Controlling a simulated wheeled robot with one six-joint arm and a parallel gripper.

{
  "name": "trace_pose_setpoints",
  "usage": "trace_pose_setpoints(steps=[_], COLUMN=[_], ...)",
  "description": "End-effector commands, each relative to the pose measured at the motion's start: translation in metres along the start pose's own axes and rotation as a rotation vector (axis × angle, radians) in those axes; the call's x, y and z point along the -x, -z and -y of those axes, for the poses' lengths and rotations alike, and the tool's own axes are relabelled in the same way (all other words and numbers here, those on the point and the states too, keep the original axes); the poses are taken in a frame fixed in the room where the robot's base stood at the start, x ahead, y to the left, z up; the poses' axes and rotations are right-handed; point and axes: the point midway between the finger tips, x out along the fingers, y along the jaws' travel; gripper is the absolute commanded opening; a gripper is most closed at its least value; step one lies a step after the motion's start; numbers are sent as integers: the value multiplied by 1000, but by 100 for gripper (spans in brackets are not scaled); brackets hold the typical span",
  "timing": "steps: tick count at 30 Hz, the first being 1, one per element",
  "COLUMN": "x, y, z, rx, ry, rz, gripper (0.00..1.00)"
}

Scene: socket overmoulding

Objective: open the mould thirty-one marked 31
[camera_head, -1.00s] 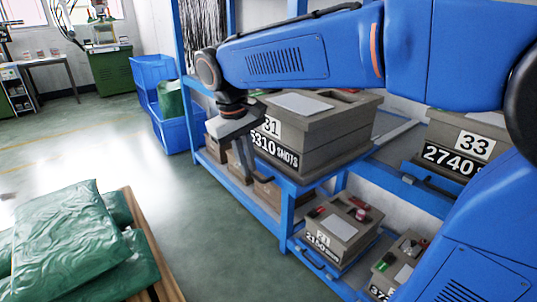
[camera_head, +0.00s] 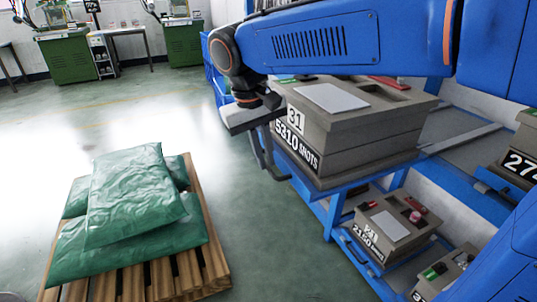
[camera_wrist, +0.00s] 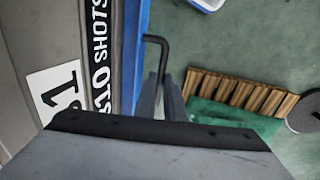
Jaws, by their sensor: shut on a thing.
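The grey mould marked 31 (camera_head: 375,138), with a "5310 SHOTS" label, sits on a blue pull-out shelf (camera_head: 374,176) in the rack. Its label side also shows in the wrist view (camera_wrist: 60,88). My gripper (camera_head: 267,172) is at the front left of this mould, pointing down. In the wrist view my gripper (camera_wrist: 162,98) has its two fingers closed around a dark bent bar handle (camera_wrist: 155,42) beside the blue shelf edge (camera_wrist: 136,55). The part of the handle between the fingers is hidden.
A pallet (camera_head: 205,245) with green sacks (camera_head: 135,195) stands on the floor to the left. Smaller moulds (camera_head: 395,230) sit on a lower blue shelf at the right. Another mould (camera_head: 520,165) is at the right edge. Open floor lies beyond the pallet.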

Motion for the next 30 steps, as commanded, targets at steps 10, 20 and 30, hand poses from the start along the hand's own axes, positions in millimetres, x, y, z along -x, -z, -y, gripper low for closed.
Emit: trace_pose_setpoints(steps=[10, 20, 30], x=[1, 4, 57], y=[1, 1, 1], z=[0, 0, 0], rx=[0, 0, 0], ry=[1, 0, 2], rz=[-4, -3, -5], gripper=[28, 28, 28])
